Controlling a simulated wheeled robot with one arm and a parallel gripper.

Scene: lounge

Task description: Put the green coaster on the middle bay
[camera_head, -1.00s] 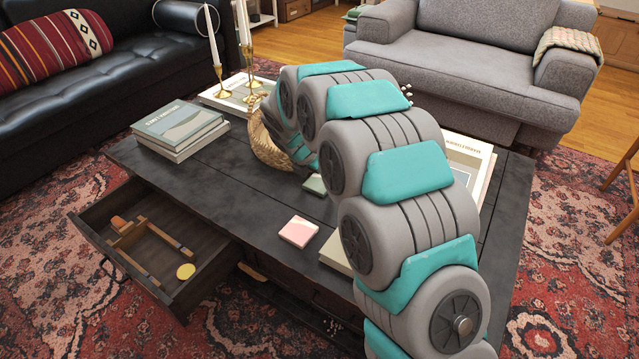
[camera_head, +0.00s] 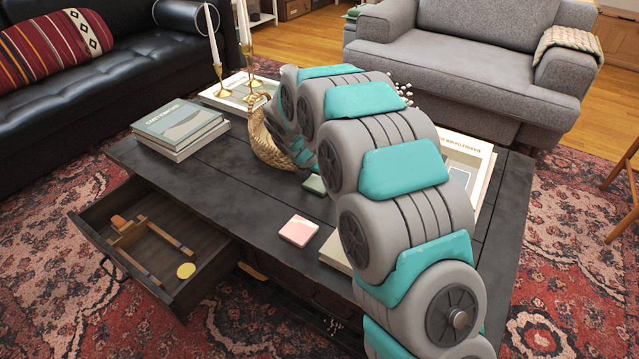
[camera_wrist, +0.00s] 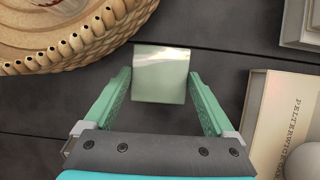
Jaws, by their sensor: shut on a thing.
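The green coaster (camera_wrist: 161,75) is a pale green square, seen between the fingertips of my gripper (camera_wrist: 160,78) in the wrist view. My gripper is shut on it. In the head view the coaster (camera_head: 314,184) shows near the table's middle, partly beside my arm, and my fingers are mostly hidden there. An open drawer (camera_head: 215,262) sticks out of the table's left front. Wooden strips (camera_head: 165,238) lie across its floor and seem to divide it into bays. A yellow round piece (camera_head: 186,271) lies at its right part and an orange-brown block (camera_head: 118,222) at its left.
A wicker basket (camera_head: 268,150) stands close behind my gripper. A pink coaster (camera_head: 298,231) lies near the front edge of the dark table (camera_head: 215,185). Stacked books (camera_head: 180,128) and brass candlesticks (camera_head: 222,85) stand further back. Another book (camera_wrist: 270,125) lies right of my gripper.

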